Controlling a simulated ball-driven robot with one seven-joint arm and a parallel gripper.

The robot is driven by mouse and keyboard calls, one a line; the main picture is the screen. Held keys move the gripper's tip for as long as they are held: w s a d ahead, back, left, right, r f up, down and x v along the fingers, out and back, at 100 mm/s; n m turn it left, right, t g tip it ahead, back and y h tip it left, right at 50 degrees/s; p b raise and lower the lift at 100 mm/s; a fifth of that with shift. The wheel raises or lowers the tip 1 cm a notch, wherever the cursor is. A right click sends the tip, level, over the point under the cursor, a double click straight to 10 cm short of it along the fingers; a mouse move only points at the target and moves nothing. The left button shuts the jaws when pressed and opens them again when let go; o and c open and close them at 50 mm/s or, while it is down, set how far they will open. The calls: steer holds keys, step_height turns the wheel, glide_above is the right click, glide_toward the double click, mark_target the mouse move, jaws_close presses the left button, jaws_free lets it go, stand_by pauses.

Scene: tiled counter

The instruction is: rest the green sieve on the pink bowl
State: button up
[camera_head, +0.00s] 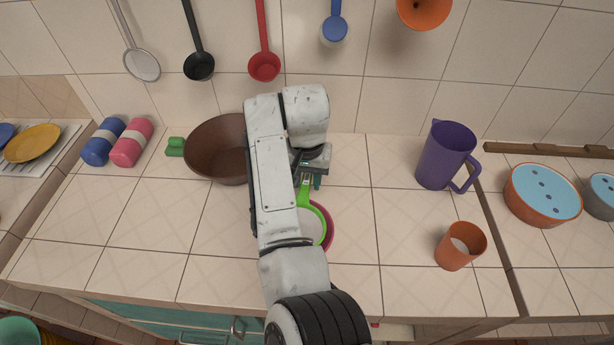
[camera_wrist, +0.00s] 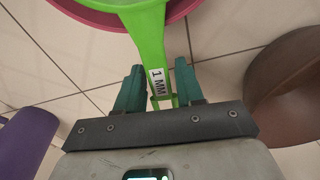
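The green sieve (camera_head: 304,196) shows in the head view with its round head over the pink bowl (camera_head: 331,234) and its handle pointing back toward my gripper (camera_head: 311,180). My arm hides the left part of both. In the wrist view the sieve's handle (camera_wrist: 152,45), with a "1 MM" label, runs between the two teal fingers of my gripper (camera_wrist: 159,85). The fingers stand apart with small gaps beside the handle, so it looks open around it. The pink bowl's rim (camera_wrist: 95,18) lies under the sieve's head at the top. The sieve appears to rest on that rim.
A purple pitcher (camera_head: 445,155) and an orange cup (camera_head: 455,250) stand right. The counter's right middle is free.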

steer(key=o, duration=0.3)
steer(key=r, duration=0.7)
steer(key=r+b, duration=0.1)
steer(key=r, duration=0.2)
steer(key=shift+s+r, duration=0.35)
steer(key=shift+r, duration=0.05)
